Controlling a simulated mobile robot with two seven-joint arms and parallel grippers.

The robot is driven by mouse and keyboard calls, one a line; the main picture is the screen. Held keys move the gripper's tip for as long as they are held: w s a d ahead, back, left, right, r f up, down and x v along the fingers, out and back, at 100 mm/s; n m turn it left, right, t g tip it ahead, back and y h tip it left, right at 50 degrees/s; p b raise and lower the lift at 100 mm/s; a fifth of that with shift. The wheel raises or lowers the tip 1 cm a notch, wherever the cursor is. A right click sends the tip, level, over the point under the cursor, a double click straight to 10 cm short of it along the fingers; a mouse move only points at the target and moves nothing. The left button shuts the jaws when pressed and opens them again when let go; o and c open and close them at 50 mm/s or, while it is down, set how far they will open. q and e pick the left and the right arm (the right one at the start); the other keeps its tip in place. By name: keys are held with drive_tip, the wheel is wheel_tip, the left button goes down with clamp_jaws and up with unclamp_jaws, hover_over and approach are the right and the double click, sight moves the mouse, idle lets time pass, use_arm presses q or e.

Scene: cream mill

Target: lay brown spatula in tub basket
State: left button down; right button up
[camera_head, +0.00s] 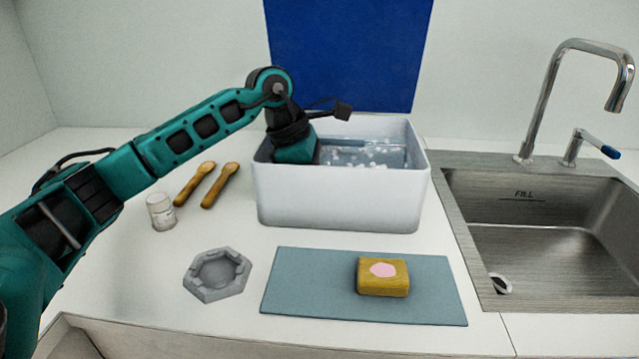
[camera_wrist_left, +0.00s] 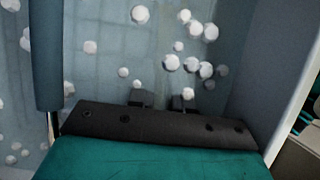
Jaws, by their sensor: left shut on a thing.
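Two brown wooden spatula-like utensils, one on the left (camera_head: 195,183) and one on the right (camera_head: 220,186), lie side by side on the counter left of the tub. The white tub (camera_head: 338,198) holds water with white foam bits. A blue-grey bar (camera_head: 350,142) inside it looks like part of the basket; a similar bar shows in the left wrist view (camera_wrist_left: 45,55). My left gripper (camera_wrist_left: 161,99) reaches down inside the tub, with two dark fingertips close together. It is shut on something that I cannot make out. My right gripper is not in view.
A white jar (camera_head: 160,212) stands left of the utensils. A grey hexagonal dish (camera_head: 217,274) and a blue-grey mat (camera_head: 310,288) with a yellow sponge (camera_head: 383,277) lie in front of the tub. A steel sink (camera_head: 545,235) with a tall faucet (camera_head: 547,95) is at right.

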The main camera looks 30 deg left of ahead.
use_arm(q)
drive_tip(key=shift+a+f, duration=0.1)
drive_tip(key=shift+f, duration=0.35)
drive_tip(key=c, duration=1.4)
unclamp_jaws()
drive_tip(key=o, duration=0.4)
drive_tip(key=shift+w+f, duration=0.1)
drive_tip(key=shift+c, duration=0.2)
drive_tip(key=shift+o, duration=0.4)
drive_tip(key=shift+c, duration=0.5)
drive_tip(key=o, duration=0.4)
drive_tip(key=shift+o, duration=0.2)
drive_tip(key=shift+r+p, duration=1.35)
drive_tip(key=shift+r, duration=0.4)
